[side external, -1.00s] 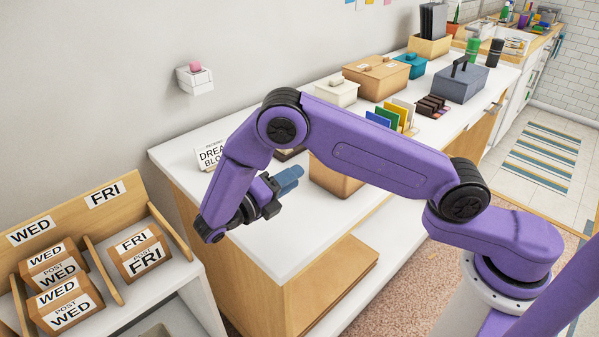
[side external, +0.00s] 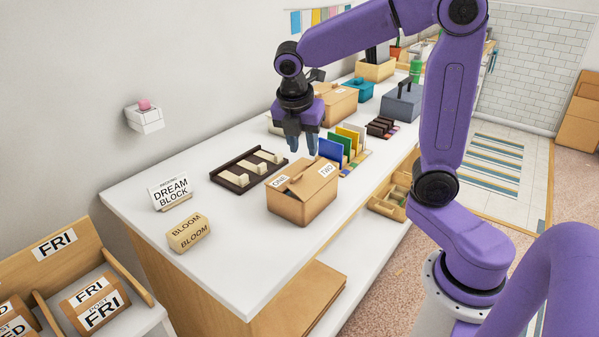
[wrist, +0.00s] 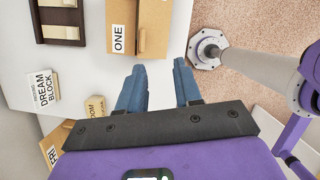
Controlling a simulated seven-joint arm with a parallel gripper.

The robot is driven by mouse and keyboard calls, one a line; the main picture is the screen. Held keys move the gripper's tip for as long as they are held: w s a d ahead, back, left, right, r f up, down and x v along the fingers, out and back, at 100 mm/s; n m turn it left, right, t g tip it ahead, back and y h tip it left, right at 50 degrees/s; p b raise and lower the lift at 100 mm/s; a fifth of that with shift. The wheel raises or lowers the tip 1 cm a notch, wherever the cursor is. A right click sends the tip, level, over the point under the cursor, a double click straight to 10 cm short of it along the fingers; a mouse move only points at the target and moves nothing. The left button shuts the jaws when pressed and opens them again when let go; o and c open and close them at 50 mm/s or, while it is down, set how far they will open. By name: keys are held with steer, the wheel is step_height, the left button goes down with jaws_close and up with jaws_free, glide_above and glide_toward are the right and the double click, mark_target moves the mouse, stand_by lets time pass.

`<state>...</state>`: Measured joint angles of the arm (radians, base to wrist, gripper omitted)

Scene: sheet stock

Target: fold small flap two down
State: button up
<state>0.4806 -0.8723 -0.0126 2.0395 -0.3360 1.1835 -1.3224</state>
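A brown cardboard box (side external: 300,205) stands on the white counter, with a label ONE (side external: 279,181) at its left and a label TWO (side external: 327,171) at its right. A tan piece sits near the middle of its top; I cannot tell how far each flap is folded. In the wrist view the box (wrist: 152,40) is at the top, partly cut off, with its label ONE (wrist: 118,39) showing and TWO out of view. My gripper (side external: 303,145) points down above the box's far side in the side view. Its blue fingers (wrist: 160,70) are apart, with nothing between them.
A dark tray (side external: 240,178) with pale blocks lies left of the box. A BLOOM block (side external: 188,233) and a DREAM BLOCK sign (side external: 171,192) stand farther left. Coloured cards (side external: 345,145) stand close behind the box. The counter's front left is clear.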

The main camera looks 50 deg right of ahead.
mark_target(297, 177)
steer(key=s+d+r+m+t+y, duration=0.3)
steer(key=s+r+t, duration=0.1)
steer(key=r, duration=0.1)
steer(key=x, duration=1.7)
steer(key=shift+w+a, duration=0.15)
steer(key=shift+a, duration=0.2)
steer(key=shift+r, duration=0.1)
jaws_close()
